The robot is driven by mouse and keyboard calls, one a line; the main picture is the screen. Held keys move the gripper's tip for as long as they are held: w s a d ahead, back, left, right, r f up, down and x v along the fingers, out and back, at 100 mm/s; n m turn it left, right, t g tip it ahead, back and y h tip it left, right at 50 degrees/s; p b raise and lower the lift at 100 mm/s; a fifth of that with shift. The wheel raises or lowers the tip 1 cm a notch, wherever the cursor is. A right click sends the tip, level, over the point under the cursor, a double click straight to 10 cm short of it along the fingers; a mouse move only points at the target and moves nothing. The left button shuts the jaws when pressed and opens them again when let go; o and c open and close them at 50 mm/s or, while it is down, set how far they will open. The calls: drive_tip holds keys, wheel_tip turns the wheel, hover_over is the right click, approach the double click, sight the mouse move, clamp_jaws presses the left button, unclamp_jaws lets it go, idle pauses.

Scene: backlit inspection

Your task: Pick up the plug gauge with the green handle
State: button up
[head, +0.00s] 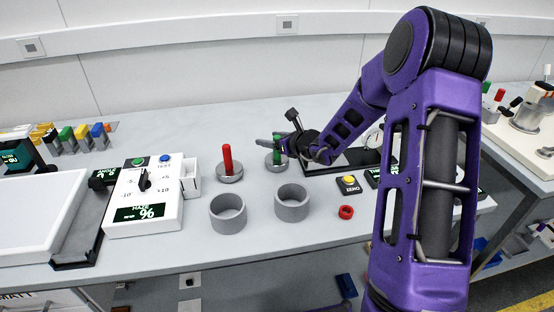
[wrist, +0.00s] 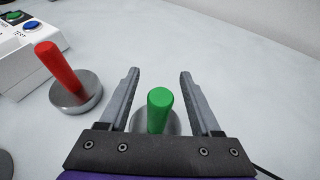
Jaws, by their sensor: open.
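The plug gauge with the green handle (wrist: 159,108) stands upright between my gripper's two open fingers in the wrist view. Its round grey base (wrist: 140,122) is partly hidden behind the handle and my gripper. My gripper (wrist: 160,78) is open, with a gap on each side of the green handle. In the head view my gripper (head: 272,142) is at the green-handled gauge (head: 277,160), which it partly hides.
A plug gauge with a red handle (head: 228,160) stands close by on the left. A white haze meter (head: 140,212) stands at left. A black stand base (head: 345,162) is at right.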

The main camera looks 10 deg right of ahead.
clamp_jaws()
idle(0.3)
drive_tip(key=shift+r, duration=0.1)
